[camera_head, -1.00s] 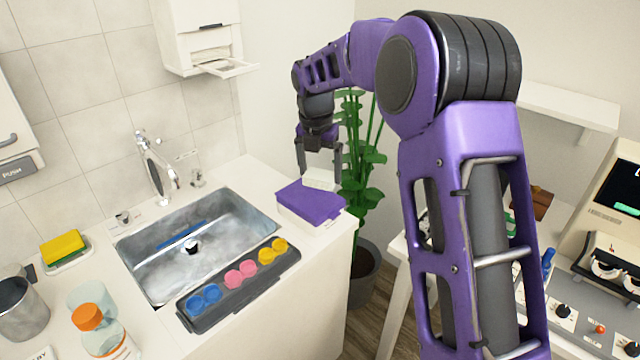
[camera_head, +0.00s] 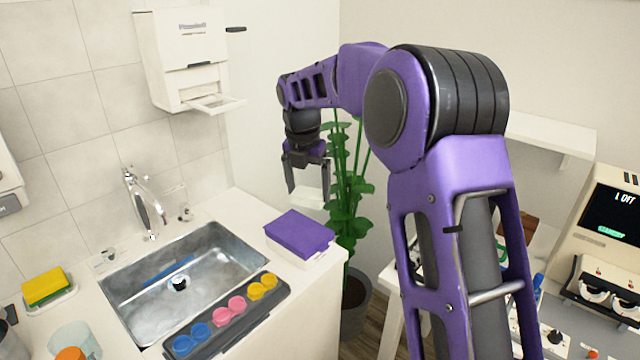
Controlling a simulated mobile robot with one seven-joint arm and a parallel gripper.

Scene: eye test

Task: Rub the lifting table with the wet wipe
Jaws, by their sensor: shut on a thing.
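My gripper (camera_head: 309,191) is shut on a small white wipe (camera_head: 309,198), which shows between its two fingers. It holds the wipe in the air just above and behind the purple-lidded box (camera_head: 300,233) on the sink counter. A gap shows between wipe and box. A white table (camera_head: 392,305) stands at the right, partly hidden behind my purple arm. I cannot tell whether this is the lifting table.
A metal sink (camera_head: 205,285) and a tray of coloured lids (camera_head: 225,318) lie left of the box. A green plant (camera_head: 345,200) stands close behind my gripper. A wall dispenser (camera_head: 185,60) hangs at upper left. A machine with a screen (camera_head: 612,215) stands at right.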

